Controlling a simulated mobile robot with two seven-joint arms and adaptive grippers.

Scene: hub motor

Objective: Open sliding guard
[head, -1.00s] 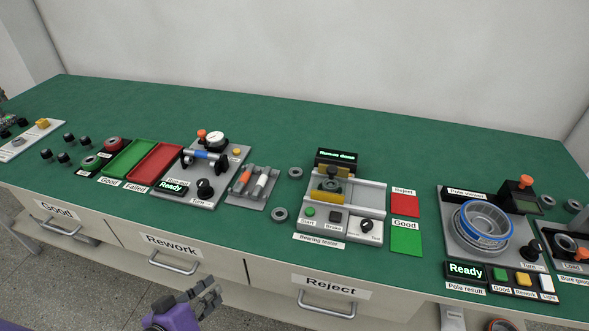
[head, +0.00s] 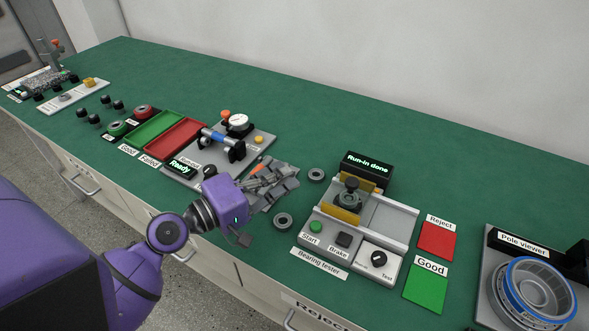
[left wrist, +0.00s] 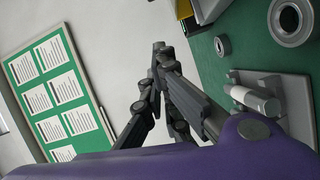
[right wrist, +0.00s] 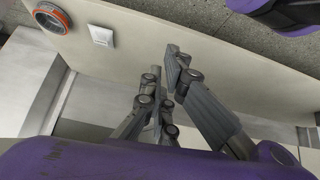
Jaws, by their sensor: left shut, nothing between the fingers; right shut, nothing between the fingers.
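The bearing tester (head: 312,243) stands on the green bench, right of centre in the head view. Amber guard panels (head: 345,216) stand in front of and behind a dark round part on its left side. The rail area (head: 388,222) to the right of them is empty. The tester's display (head: 368,165) reads "Run-in done". My left gripper (head: 290,172) is shut and empty over the grey holder, left of the tester and apart from it. Its closed fingers (left wrist: 158,48) show in the left wrist view. My right gripper (right wrist: 172,60) is shut and empty, seen only in the right wrist view.
Two loose rings (head: 283,221) (head: 316,174) lie between my left gripper and the tester. The grey holder with a white cylinder (left wrist: 258,100) is partly under the gripper. Red (head: 436,239) and green (head: 426,288) pads lie right of the tester. The bench behind is clear.

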